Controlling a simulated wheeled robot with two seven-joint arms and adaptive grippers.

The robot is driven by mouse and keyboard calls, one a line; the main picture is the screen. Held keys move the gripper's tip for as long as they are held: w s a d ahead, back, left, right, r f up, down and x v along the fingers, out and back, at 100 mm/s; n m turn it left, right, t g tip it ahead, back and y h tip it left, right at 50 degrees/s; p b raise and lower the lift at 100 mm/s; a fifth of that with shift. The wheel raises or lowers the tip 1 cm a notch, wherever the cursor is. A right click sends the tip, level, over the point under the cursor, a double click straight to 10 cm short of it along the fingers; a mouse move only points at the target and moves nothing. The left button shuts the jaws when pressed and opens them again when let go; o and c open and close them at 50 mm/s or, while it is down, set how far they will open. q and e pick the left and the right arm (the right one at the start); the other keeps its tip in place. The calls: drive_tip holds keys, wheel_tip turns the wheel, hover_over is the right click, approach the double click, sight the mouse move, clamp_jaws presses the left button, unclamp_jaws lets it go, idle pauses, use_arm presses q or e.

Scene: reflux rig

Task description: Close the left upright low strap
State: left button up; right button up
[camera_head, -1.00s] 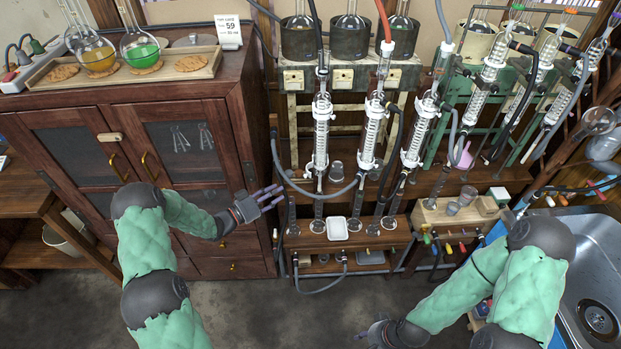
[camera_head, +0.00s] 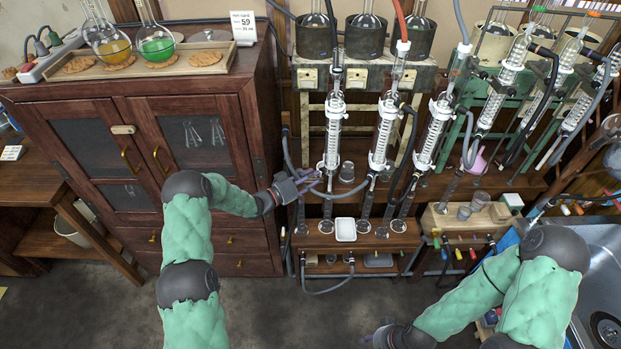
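The left upright glass condenser (camera_head: 334,128) stands in a row on the wooden rig, with white fittings around its glass. Its low strap is too small to make out clearly; a white fitting (camera_head: 331,163) sits near the condenser's lower end. My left gripper (camera_head: 311,181) has purple fingers that look spread apart and empty. It is just left of the condenser's lower end, by the grey hose; I cannot tell whether it touches either. My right gripper (camera_head: 374,336) is low at the bottom of the picture, away from the rig, and its fingers are too dark to read.
More condensers (camera_head: 384,135) stand close to the right. A grey hose (camera_head: 290,150) loops by the left one. A white tray (camera_head: 345,230) and a small glass beaker (camera_head: 347,172) are on the rig. A wooden cabinet (camera_head: 245,125) borders the left; a metal sink (camera_head: 600,280) is right.

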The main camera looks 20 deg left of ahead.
use_arm(q)
clamp_jaws()
